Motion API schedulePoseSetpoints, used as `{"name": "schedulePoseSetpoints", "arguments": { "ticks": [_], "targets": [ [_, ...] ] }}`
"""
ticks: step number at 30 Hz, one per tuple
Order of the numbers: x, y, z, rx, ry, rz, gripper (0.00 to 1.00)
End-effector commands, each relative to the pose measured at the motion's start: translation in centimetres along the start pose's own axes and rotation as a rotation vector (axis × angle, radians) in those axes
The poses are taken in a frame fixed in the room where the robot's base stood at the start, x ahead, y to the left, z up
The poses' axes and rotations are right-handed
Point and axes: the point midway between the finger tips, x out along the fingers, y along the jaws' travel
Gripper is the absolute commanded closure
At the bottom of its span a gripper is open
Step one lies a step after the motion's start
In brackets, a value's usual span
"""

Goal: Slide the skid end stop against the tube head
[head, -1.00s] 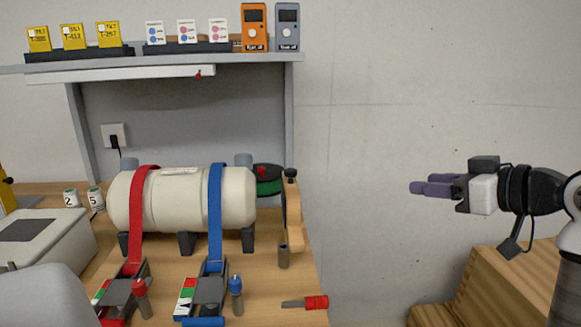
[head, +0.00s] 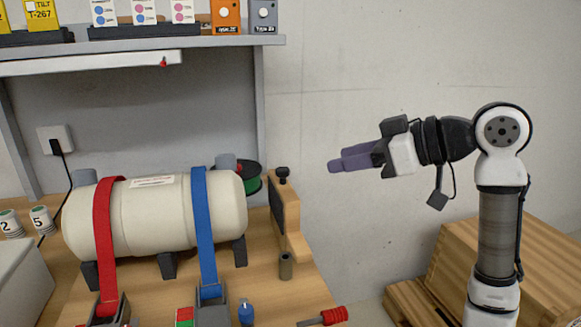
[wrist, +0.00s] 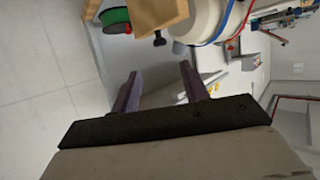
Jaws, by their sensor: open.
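The cream tube (head: 155,215) lies on dark cradles on the wooden bench, with a red strap and a blue strap over it. Its right end is the tube head (head: 236,203). The end stop (head: 292,228), a wooden upright with a dark face and black knob, stands right of the tube head with a gap between them. My gripper (head: 333,166) is in the air right of and above the end stop, open and empty. In the wrist view the open fingers (wrist: 160,84) point toward the bench; the end stop (wrist: 158,14) and tube (wrist: 205,20) show at the top.
A green spool (head: 251,178) sits behind the end stop. A grey-brown cylinder (head: 286,265) and a red-handled tool (head: 325,317) are in front of it. A shelf (head: 150,43) hangs above. A wooden crate (head: 500,255) stands at right. The air between gripper and stop is clear.

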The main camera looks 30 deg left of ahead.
Motion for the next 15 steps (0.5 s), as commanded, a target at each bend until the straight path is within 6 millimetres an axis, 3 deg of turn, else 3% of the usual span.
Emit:
{"name": "schedulePoseSetpoints", "arguments": {
  "ticks": [9, 15],
  "targets": [
    [6.9, -0.1, 0.0, 0.0, -0.002, -0.003, 0.55],
    [10.0, 0.0, 0.0, 0.0, 0.0, -0.001, 0.55]
  ]
}}
